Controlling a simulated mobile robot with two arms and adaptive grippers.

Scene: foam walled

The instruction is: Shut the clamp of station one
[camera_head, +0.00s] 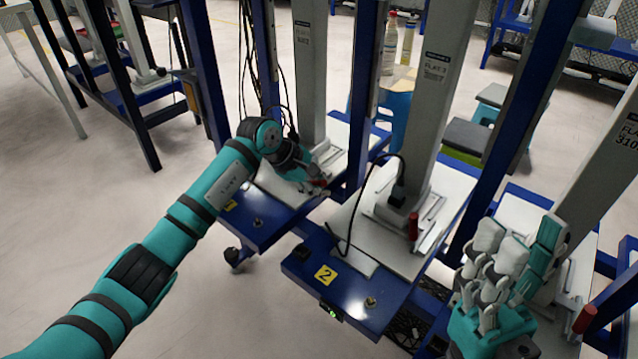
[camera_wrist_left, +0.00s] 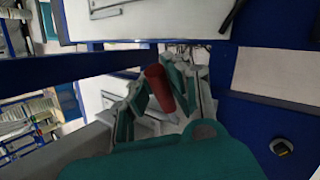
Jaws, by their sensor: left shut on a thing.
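Station one is the blue-framed bench with the yellow label (camera_head: 230,205) at left centre, with a white plate and a grey column. My left gripper (camera_head: 312,180) reaches over this plate beside the column's foot and is shut on the clamp's red handle. In the left wrist view the red handle (camera_wrist_left: 158,86) stands tilted between the two fingers of the left gripper (camera_wrist_left: 168,98). The clamp's metal parts are mostly hidden by the gripper in the head view. My right gripper (camera_head: 515,250) is at lower right, its fingers apart and empty.
Station two (camera_head: 325,274) stands directly right of station one, with its own red clamp handle (camera_head: 413,226) and a black cable. Blue uprights rise between the stations. Another red handle (camera_head: 584,318) is beside my right gripper. Open floor (camera_head: 90,220) lies to the left.

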